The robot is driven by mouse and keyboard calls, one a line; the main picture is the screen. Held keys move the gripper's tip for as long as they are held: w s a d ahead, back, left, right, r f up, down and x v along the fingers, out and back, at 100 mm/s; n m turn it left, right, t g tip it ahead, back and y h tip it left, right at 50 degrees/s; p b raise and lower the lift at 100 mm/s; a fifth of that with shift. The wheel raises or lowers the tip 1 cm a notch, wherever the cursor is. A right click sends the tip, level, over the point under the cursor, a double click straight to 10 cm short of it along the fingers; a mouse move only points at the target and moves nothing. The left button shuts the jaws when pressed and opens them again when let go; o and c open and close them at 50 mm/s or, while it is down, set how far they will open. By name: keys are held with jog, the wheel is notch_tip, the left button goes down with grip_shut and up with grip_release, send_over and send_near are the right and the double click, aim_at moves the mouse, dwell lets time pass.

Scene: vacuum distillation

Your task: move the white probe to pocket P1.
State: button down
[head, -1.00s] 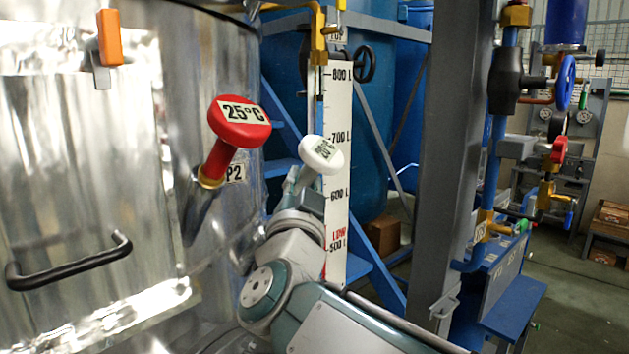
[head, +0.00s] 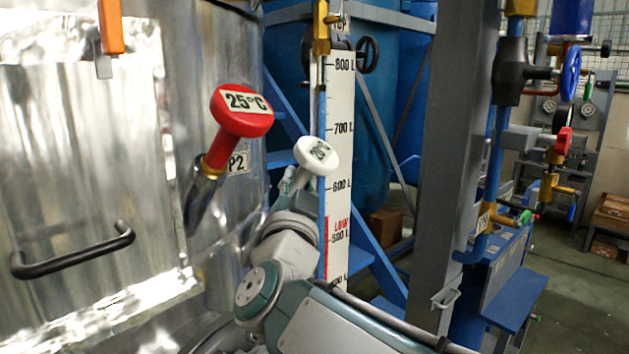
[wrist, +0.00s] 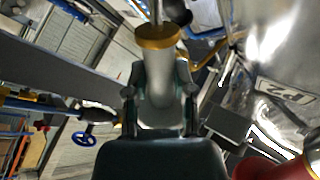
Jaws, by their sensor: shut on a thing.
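The white probe (head: 316,156) is in my gripper (head: 290,187), its round white head with a label facing up in the head view. In the wrist view my gripper (wrist: 160,105) is shut around the probe's pale body (wrist: 160,75), with a brass collar (wrist: 158,37) and a thin stem beyond it. The red 25°C probe (head: 238,118) sits tilted in the pocket labelled P2 (head: 238,162) on the shiny tank wall. The P2 label also shows in the wrist view (wrist: 286,97). I cannot make out pocket P1 in either view.
The metal tank (head: 90,160) fills the left, with a black handle (head: 75,252) and an orange-handled latch (head: 111,28). A level scale (head: 339,130) stands just right of the probe. A grey post (head: 455,150) and valved pipes are further right.

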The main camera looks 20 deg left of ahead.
jog(key=a+f, duration=0.3)
jog(key=f, duration=0.2)
jog(key=shift+w+a, duration=0.35)
jog(key=shift+w, duration=0.05)
dwell(2.0)
jog(key=shift+c, duration=1.9)
grip_release()
jog(key=shift+f, duration=0.1)
